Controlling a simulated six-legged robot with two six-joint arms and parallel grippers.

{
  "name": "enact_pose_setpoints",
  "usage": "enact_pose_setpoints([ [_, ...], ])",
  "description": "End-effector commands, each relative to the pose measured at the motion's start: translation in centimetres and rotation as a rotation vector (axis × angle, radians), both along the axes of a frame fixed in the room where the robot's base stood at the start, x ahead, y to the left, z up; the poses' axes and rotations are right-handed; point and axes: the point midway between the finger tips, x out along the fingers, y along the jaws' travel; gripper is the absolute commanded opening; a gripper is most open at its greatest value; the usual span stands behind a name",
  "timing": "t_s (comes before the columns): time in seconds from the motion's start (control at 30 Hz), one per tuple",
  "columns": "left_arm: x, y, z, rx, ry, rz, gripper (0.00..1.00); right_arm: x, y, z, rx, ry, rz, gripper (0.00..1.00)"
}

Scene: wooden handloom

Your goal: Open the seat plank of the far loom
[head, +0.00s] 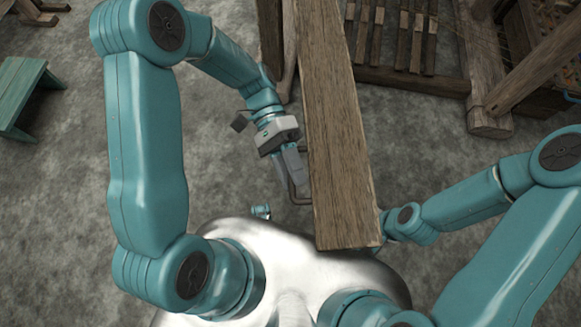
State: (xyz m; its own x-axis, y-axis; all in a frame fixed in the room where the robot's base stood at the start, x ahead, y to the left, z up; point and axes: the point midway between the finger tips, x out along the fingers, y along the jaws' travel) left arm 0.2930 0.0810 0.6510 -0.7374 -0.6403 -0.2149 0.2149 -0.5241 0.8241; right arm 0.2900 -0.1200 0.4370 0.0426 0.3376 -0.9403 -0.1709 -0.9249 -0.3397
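A long brown wooden plank (341,130), which looks like the loom's seat plank, runs from the top middle down to just over my silver body. Its near end is close to the camera. My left gripper (293,172) is at the plank's left edge, about halfway along, pointing down. A thin dark bent bar (292,192) shows beside its fingers; I cannot tell whether they touch it. The finger gap is not clear. My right arm reaches in from the right to the plank's right side near its near end. The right gripper is hidden, apparently behind the plank.
The wooden loom frame (490,75) with a row of dark wooden treadles (398,38) stands at the top right. A green bench (22,92) is at the far left. The grey floor (60,200) on the left is clear.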

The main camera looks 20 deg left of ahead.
Motion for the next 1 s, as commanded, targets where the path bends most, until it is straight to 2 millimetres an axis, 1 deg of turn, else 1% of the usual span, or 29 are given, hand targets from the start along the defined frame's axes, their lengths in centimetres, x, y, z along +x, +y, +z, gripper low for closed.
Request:
enact_pose_setpoints([
  [0.17, 0.1, 0.2, 0.1, 0.000, -0.002, 0.002, 0.25, 0.0, 0.0, 0.1, 0.000, 0.000, 0.000, 0.43],
  [0.27, 0.9, 0.8, 0.3, 0.001, -0.004, 0.005, 0.25, 0.0, 0.0, 0.3, 0.000, 0.000, 0.000, 0.43],
  [0.37, 2.3, 2.1, 0.8, 0.001, -0.005, 0.006, 0.25, 0.0, 0.0, 0.7, 0.000, 0.000, 0.000, 0.43],
  [0.6, 7.1, 6.2, 2.1, 0.001, -0.005, 0.005, 0.25, 0.0, 0.0, 1.6, 0.000, 0.000, 0.000, 0.43],
  [0.7, 8.8, 7.8, 2.6, 0.001, -0.004, 0.005, 0.25, 0.0, 0.0, 1.9, 0.000, 0.000, 0.000, 0.43],
  [0.83, 10.5, 9.2, 3.1, 0.001, -0.003, 0.003, 0.25, 0.0, 0.0, 2.1, 0.000, 0.000, 0.000, 0.43],
  [1.0, 11.7, 10.3, 3.4, 0.000, -0.001, 0.002, 0.25, 0.0, 0.0, 2.2, 0.000, 0.000, 0.000, 0.43],
])
